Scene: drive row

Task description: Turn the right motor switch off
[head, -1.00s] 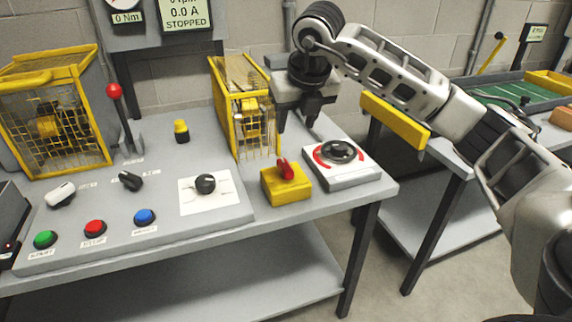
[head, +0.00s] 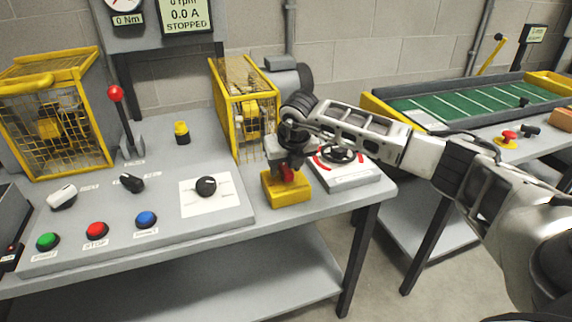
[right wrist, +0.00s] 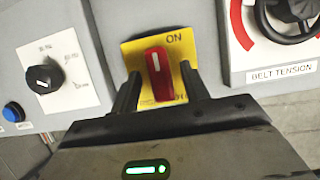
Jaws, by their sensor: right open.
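The motor switch is a red handle (head: 287,174) on a yellow box (head: 290,196) near the right front of the bench. In the right wrist view the red handle (right wrist: 158,82) stands upright on a yellow plate (right wrist: 188,44), its white mark toward the word ON at the top. A lower label is partly hidden. My right gripper (right wrist: 160,72) is open, with one finger on each side of the handle and visible gaps between. In the head view my right gripper (head: 288,160) is over the yellow box and partly covers the handle. My left gripper is not in view.
The belt tension dial (head: 345,172) stands just right of the switch, partly behind my arm. A yellow mesh guard (head: 236,100) stands behind it. A black knob (head: 206,186) on a white plate is to the left. The display (head: 184,15) reads STOPPED.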

